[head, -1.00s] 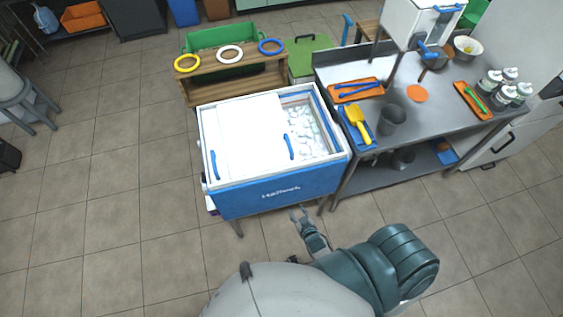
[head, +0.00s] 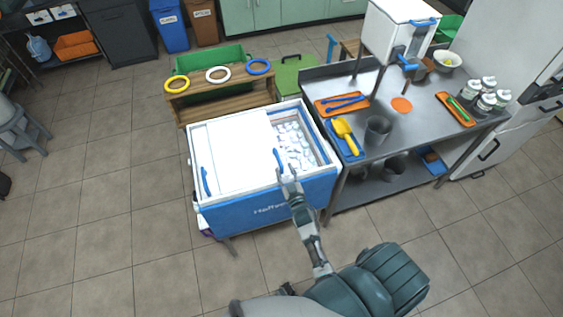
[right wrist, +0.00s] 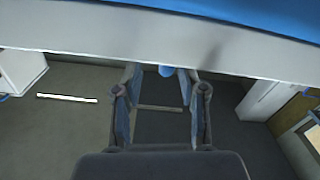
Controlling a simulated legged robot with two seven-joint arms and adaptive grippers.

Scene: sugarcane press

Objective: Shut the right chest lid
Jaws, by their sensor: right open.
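The chest (head: 268,210) is a blue and white box with a white lid panel (head: 238,145) over its left part. Its right part is open and shows white ice (head: 293,145). One blue handle (head: 277,160) stands at the panel's right edge, another blue handle (head: 205,181) at the left. My right gripper (head: 288,174) is open at the chest's front rim, just below the right-hand handle. In the right wrist view its fingers (right wrist: 163,92) are spread, with a blue tip (right wrist: 166,71) showing between them, beyond. Contact cannot be told. My left gripper is out of view.
A steel table (head: 405,125) stands close on the chest's right, with a blue tray holding a yellow scoop (head: 345,135) and a grey cup (head: 377,130). A wooden shelf with rings (head: 225,96) stands behind the chest.

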